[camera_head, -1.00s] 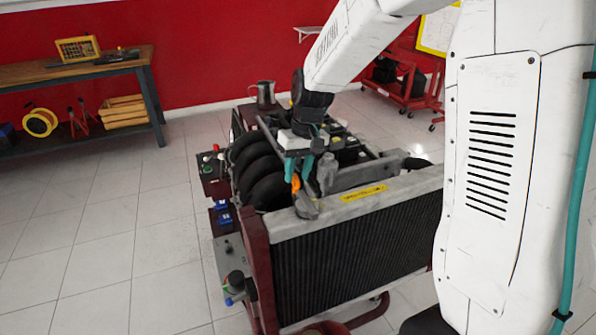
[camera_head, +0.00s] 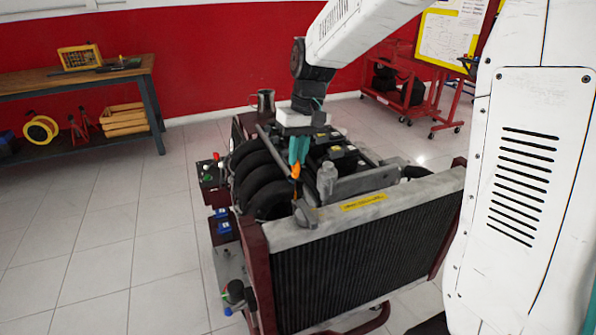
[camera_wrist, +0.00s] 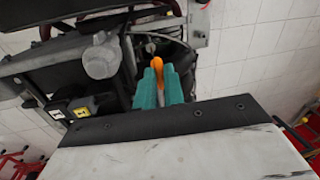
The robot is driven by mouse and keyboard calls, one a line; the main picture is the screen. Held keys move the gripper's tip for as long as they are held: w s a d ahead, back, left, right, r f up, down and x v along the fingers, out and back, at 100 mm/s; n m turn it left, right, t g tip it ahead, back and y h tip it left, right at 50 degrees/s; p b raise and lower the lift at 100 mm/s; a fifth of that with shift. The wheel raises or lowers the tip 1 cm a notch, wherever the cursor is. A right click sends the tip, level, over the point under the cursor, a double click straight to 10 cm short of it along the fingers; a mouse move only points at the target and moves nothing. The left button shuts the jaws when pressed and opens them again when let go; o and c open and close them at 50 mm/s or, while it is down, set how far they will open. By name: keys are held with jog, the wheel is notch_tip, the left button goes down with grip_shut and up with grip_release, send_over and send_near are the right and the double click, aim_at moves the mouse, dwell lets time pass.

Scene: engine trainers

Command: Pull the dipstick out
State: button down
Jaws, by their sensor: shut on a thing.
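The dipstick shows as an orange handle (camera_head: 296,171) above the engine (camera_head: 262,172), behind the radiator. My gripper (camera_head: 297,162) has teal fingers that point down and are shut on the handle. In the wrist view, the orange handle (camera_wrist: 157,66) sticks out between the teal fingertips (camera_wrist: 160,82). The dipstick's lower part is not clear in either view, so I cannot tell how much of it is still in its tube.
The radiator (camera_head: 365,260) stands in front of the gripper. A grey bottle-like part (camera_head: 326,179) is close on its right, and black intake pipes are on its left. A metal jug (camera_head: 264,101) stands behind. The floor at left is clear.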

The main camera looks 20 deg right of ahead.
jog(key=shift+r, duration=0.55)
jog(key=c, duration=1.5)
grip_release()
notch_tip(320, 180, up, 8)
jog(key=d, duration=0.1)
jog(key=shift+f, duration=0.2)
jog(key=shift+d, duration=0.15)
